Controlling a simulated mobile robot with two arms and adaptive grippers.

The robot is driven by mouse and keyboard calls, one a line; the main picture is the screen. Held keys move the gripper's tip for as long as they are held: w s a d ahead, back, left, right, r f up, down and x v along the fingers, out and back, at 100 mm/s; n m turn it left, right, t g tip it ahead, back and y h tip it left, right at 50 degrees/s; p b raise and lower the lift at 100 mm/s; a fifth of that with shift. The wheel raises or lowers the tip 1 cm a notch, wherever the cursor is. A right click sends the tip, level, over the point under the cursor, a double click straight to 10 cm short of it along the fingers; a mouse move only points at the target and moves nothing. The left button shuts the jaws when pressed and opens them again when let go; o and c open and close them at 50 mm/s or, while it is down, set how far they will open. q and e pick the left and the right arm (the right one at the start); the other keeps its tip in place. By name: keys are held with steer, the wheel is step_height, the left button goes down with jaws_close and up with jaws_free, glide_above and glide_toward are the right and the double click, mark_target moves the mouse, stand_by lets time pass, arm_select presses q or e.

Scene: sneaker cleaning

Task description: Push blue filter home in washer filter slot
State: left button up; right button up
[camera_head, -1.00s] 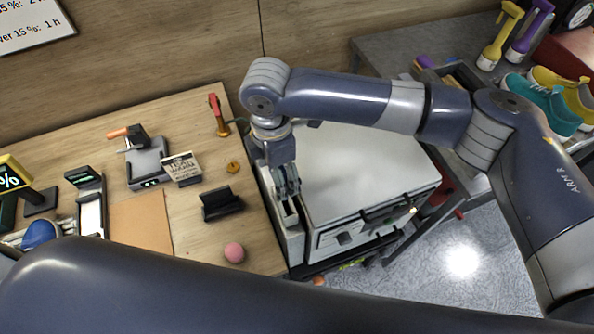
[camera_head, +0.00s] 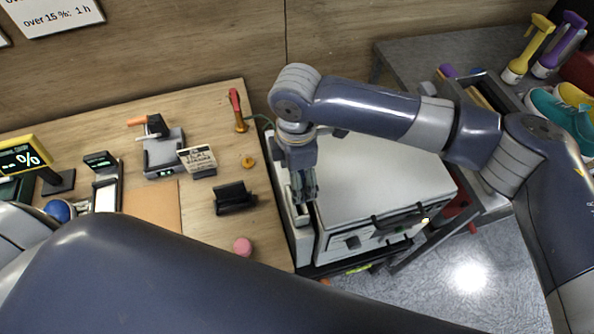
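The washer (camera_head: 385,180) is a pale box with a flat top, standing just right of the wooden table. A narrow pale housing with a dark slot (camera_head: 303,219) runs along its left side. My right gripper (camera_head: 304,197) points down at this slot, with its fingertips at or just above the opening. The fingers look close together, but I cannot tell whether they are shut or hold anything. I cannot make out the blue filter; the fingers and housing may hide it. My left arm crosses the bottom of the view, and its gripper is out of sight.
The wooden table (camera_head: 215,115) on the left holds a black stand (camera_head: 234,198), a pink ball (camera_head: 243,246), a small card sign (camera_head: 198,159) and a red-handled tool (camera_head: 236,110). A grey bench (camera_head: 405,60) with bottles and sneakers stands at the back right.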

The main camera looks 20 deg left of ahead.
steer(key=shift+f+b, duration=0.95)
steer(key=shift+f, duration=1.35)
steer(key=shift+p, duration=0.95)
steer(key=shift+f+b, duration=0.95)
steer(key=shift+f, duration=1.05)
steer(key=o, duration=1.1)
steer(key=shift+c, duration=0.2)
step_height(320, 180, up, 12)
